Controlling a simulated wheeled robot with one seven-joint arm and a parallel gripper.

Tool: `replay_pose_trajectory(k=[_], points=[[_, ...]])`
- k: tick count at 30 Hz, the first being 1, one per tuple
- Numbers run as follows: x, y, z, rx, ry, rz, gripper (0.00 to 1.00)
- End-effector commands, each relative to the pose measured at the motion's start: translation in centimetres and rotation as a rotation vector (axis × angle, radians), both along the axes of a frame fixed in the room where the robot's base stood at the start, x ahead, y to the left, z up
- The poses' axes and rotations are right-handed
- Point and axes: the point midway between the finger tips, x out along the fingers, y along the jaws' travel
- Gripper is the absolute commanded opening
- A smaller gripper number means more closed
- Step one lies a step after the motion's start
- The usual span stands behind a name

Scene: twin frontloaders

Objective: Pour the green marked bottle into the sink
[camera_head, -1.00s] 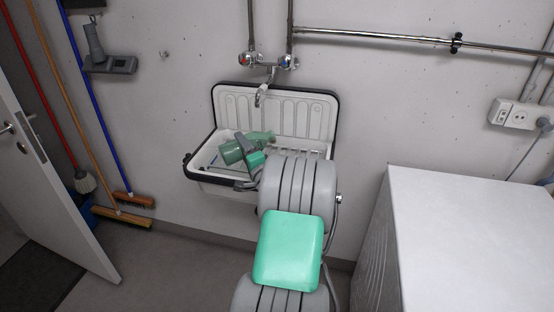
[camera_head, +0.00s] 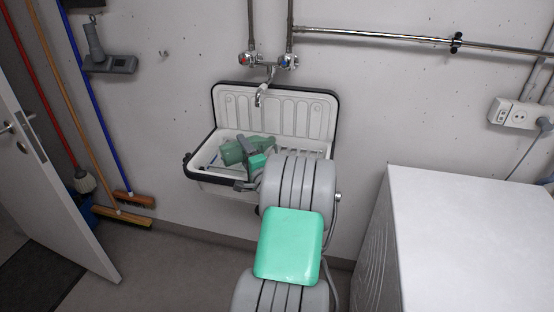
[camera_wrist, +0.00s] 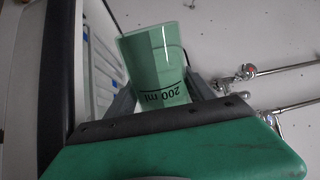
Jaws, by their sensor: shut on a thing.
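The green bottle (camera_head: 233,152) is over the basin of the white sink (camera_head: 318,112), lying roughly sideways in the head view. In the wrist view the green bottle (camera_wrist: 155,62) shows a "200 ml" mark and sits between the fingers. My gripper (camera_head: 246,146) is shut on it, above the basin. In the wrist view my gripper (camera_wrist: 160,88) has one finger on each side of the bottle. Part of the bottle is hidden by my gripper. I cannot see any liquid coming out.
A tap (camera_head: 262,92) hangs from the wall above the sink. A white machine top (camera_head: 470,230) stands at the right. Brooms (camera_head: 122,217) and an open door (camera_head: 45,180) are at the left. Bare floor lies between the door and my arm.

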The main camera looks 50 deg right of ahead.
Motion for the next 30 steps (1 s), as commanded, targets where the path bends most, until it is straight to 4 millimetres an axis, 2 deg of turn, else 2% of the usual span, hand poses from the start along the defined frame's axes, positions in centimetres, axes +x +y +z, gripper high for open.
replay_pose_trajectory(k=[30], points=[[-0.1, -0.3, 1.2, 0.124, -0.059, 0.0, 0.0]])
